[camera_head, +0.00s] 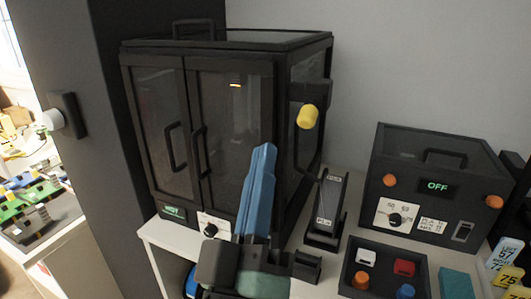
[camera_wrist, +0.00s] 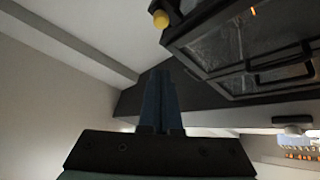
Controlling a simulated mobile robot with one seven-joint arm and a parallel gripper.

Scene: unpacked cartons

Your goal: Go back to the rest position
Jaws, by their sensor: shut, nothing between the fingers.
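My gripper (camera_head: 264,150) has long blue fingers that point up in the head view, in front of the right door of a dark glass-fronted cabinet (camera_head: 157,60). The fingers lie together with nothing between them. In the wrist view the gripper (camera_wrist: 160,76) is also shut and empty, and the cabinet (camera_wrist: 215,75) appears tilted at the upper right. I cannot tell the exact gap between my fingers and the cabinet. Both cabinet doors look closed.
A yellow knob (camera_head: 308,116) sticks out at the cabinet's right side. A black box with an OFF display (camera_head: 437,187) stands at right. A tray of colored blocks (camera_head: 349,278) is in front of it. A black stand (camera_head: 327,208) stands between. A dark panel (camera_head: 70,60) rises at left.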

